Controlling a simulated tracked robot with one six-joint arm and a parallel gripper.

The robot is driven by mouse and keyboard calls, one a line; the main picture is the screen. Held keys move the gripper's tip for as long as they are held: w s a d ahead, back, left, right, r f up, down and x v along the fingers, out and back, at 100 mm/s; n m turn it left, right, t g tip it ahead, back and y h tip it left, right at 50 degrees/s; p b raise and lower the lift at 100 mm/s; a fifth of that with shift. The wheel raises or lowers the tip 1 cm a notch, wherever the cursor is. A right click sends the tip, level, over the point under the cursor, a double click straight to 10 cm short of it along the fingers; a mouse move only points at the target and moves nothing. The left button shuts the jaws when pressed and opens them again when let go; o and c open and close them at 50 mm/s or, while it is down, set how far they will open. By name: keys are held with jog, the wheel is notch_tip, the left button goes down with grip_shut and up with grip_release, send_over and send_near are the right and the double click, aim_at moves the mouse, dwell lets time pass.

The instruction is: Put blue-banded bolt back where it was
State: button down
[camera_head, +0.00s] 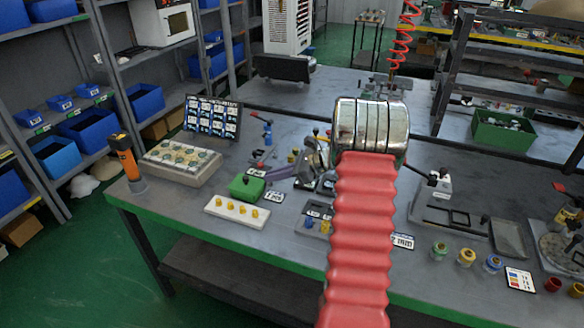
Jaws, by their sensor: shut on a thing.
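A red ribbed sleeve with a shiny ringed metal end, which looks like part of my arm, rises through the middle of the view. It covers part of the bench. I cannot make out my gripper's fingertips; they may be hidden behind the metal end. I cannot pick out a blue-banded bolt. At the right front of the bench stand small round pieces in a row: a green-banded one (439,251), a yellow-banded one (467,257) and a blue-banded one (493,264). I cannot tell whether these are holders or bolts.
The grey bench (282,268) also holds a tan block (181,162), a white strip with yellow pegs (237,211), a green block (246,187) and a grey metal fixture (311,158). A black-and-orange tool (122,158) stands at the left corner. Shelves with blue bins (88,131) are at left.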

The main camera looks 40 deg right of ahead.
jog(key=a+f, duration=0.1)
jog(key=a, duration=0.5)
jog(key=a+f+n+g+y, duration=0.1)
jog(key=a+f, duration=0.1)
jog(key=a, duration=0.4)
jog(key=a+f+n, duration=0.1)
jog(key=a, duration=0.6)
jog(key=shift+w+a+f+g+y, duration=0.1)
jog(key=shift+w+f+g+y, duration=0.05)
jog(key=shift+f+g+y, duration=0.2)
jog(key=s+a+f+n, duration=0.1)
jog(key=s+a+f, duration=0.1)
jog(key=a, duration=0.5)
jog(key=s+a+f+n+g+y, duration=0.1)
jog(key=s+a, duration=0.1)
jog(key=a, duration=0.5)
jog(key=shift+s+f, duration=0.35)
jog(key=shift+a+g, duration=0.1)
jog(key=shift+g, duration=0.15)
